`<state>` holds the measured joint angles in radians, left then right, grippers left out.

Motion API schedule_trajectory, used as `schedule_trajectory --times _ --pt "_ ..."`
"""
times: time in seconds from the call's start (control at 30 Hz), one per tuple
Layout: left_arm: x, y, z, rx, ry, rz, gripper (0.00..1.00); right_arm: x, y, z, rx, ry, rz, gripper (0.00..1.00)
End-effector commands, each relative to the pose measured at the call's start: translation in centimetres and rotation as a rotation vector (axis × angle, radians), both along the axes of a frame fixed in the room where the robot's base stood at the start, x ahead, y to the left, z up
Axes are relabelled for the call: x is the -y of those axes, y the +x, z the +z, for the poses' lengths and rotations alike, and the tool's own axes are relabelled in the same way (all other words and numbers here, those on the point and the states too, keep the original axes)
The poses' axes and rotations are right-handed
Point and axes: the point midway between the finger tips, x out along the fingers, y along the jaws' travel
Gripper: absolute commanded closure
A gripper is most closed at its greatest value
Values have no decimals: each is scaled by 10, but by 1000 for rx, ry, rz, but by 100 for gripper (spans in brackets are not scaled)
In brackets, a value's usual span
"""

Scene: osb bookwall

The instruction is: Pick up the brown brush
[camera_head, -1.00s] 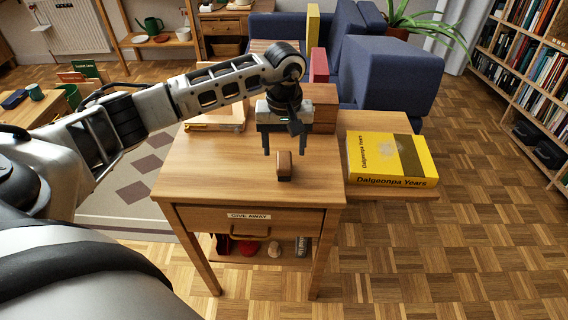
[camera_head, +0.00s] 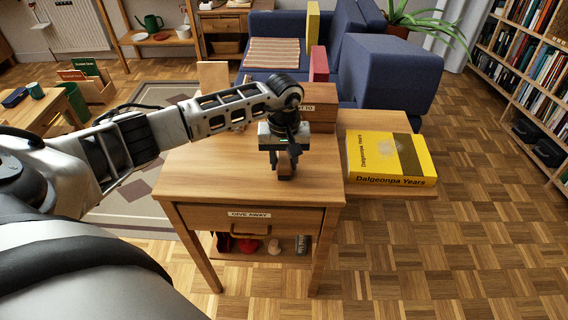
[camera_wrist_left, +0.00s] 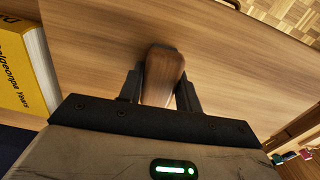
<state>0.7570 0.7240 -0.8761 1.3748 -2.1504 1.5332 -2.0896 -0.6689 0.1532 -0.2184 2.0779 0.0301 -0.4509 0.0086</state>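The brown brush (camera_wrist_left: 163,74) is a small rounded wooden block standing on the wooden side table (camera_head: 225,180). In the head view it (camera_head: 284,172) is mostly hidden by my left gripper (camera_head: 285,165). My left gripper points down over the tabletop, and in the left wrist view its two fingers (camera_wrist_left: 160,95) press close against both sides of the brush. The brush still appears to be at the tabletop. My right gripper is not in view.
A thick yellow book (camera_head: 390,158) lies on the right of the table. A wooden box (camera_head: 320,105) stands behind the gripper. The drawer (camera_head: 248,220) is labelled "GIVE AWAY". The tabletop's front left is clear.

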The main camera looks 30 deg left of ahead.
Motion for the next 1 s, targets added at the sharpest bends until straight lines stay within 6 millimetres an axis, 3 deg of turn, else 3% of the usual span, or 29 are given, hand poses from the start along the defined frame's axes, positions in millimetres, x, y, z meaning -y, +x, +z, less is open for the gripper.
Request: schedule_trajectory --times 0.37,0.53,0.63,0.87,1.0 --pt "0 1 3 2 0 0 89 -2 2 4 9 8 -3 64" --pt "-1 1 17 4 1 0 89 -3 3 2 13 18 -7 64" --pt "1 0 36 7 1 -4 89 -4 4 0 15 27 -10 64" --pt "30 -38 90 7 1 -7 89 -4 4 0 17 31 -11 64" --pt "52 -66 105 4 1 -7 89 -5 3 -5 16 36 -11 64"
